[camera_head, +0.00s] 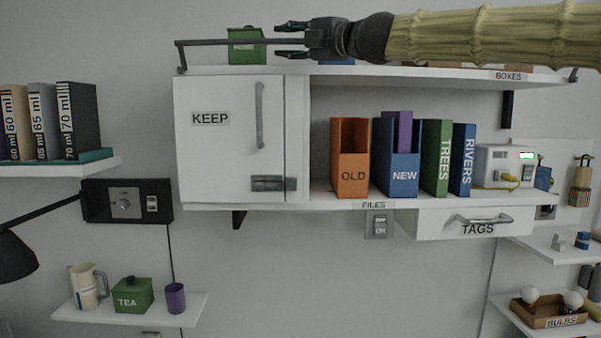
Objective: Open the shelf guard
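The shelf guard (225,42) is a thin dark rail along the front of the top shelf (330,71). Its left end bends down in a short post near the shelf's left corner, and a dark bracket shows at the shelf's right end. My gripper (277,41) comes in from the right at the rail's height, fingers pointing left. The fingers are apart, one above and one below the rail in the picture. The rail appears to run between them; contact cannot be told. My gripper and arm hide the rail's middle and right.
A green box (246,46) stands on the top shelf behind the rail; other boxes are mostly hidden by my arm. Below are a white KEEP cabinet (229,150), several files, and a TAGS drawer (440,224).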

